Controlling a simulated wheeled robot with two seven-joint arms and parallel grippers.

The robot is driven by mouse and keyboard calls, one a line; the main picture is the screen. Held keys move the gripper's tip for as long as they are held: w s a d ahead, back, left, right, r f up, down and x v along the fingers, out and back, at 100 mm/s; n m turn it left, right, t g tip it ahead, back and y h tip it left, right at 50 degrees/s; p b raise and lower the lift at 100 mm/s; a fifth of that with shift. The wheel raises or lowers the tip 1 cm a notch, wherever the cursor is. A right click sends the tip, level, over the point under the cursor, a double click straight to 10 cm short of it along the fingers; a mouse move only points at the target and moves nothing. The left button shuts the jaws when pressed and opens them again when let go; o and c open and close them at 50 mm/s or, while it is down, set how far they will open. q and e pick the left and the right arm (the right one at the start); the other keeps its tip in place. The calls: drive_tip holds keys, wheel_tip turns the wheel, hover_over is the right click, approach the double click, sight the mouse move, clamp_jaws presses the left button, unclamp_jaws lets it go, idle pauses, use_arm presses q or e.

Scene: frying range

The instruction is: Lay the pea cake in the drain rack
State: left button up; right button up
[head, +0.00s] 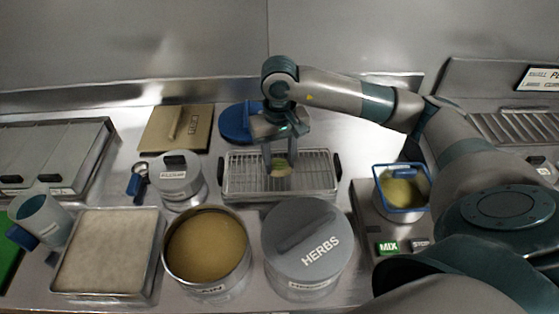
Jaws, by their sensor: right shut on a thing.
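The pea cake (280,169) is a small greenish-tan piece at the middle of the drain rack in the head view. The drain rack (235,180) is a wire grid in a metal tray with dark end handles. My right gripper (280,160) points down over the rack, shut on the pea cake. Its fingers hide part of the cake. I cannot tell whether the cake touches the wires. My left gripper is not in view.
In front of the rack stand a lidded HERBS tin (305,240), an open tin of tan powder (207,245) and a pale-filled tray (105,250). A blue-rimmed basket (402,188) sits right. A blue round lid (235,123) and a brown board (165,140) lie behind left.

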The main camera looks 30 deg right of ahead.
drive_tip(key=o, duration=0.9)
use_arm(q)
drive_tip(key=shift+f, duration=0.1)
use_arm(e)
drive_tip(key=shift+r, duration=0.2)
drive_tip(key=shift+r+b, duration=0.3)
drive_tip(key=shift+r, duration=0.3)
wheel_tip(320, 180, up, 5)
drive_tip(key=shift+r+b, duration=0.1)
drive_tip(key=shift+b, duration=0.65)
drive_tip(key=shift+r, duration=0.8)
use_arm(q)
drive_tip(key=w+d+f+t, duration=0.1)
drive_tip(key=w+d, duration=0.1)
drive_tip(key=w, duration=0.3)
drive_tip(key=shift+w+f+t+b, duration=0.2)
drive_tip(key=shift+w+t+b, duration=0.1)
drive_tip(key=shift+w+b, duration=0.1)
use_arm(e)
drive_tip(key=shift+r, duration=4.55)
